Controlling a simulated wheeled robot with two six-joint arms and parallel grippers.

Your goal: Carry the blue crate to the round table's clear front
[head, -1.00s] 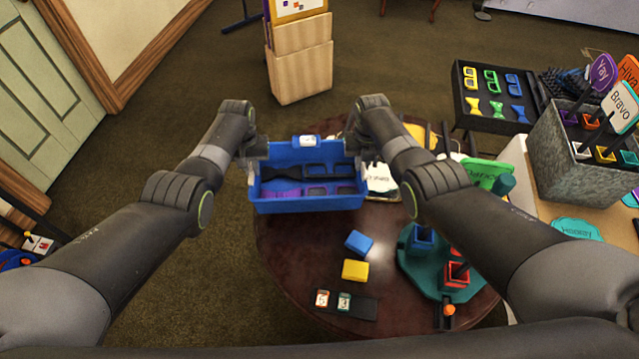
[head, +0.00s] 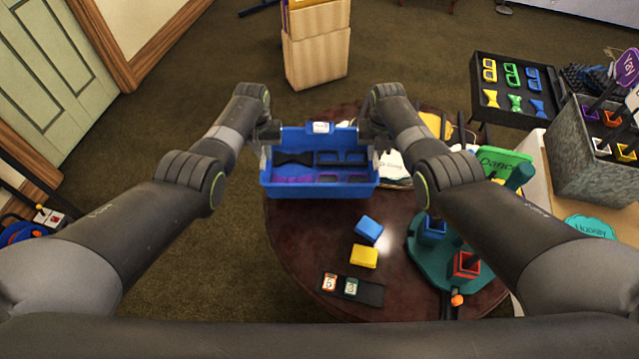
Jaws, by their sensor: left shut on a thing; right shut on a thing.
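The blue crate (head: 318,190) is in the head view, over the back left part of the dark round table (head: 312,248). It holds black and purple bow ties and glasses-shaped pieces. A small white label is on its far wall. My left gripper (head: 266,148) is shut on the crate's left end. My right gripper (head: 374,150) is shut on its right end. The crate looks level; I cannot tell whether its underside touches the table. The fingertips are partly hidden by the arms and the crate walls.
A blue block (head: 368,229), a yellow block (head: 363,256) and a black number-card holder (head: 366,292) lie on the table's front. A teal stand (head: 430,262) with colored holders is on the right. The table's front left is bare. A wooden pedestal (head: 317,58) stands behind.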

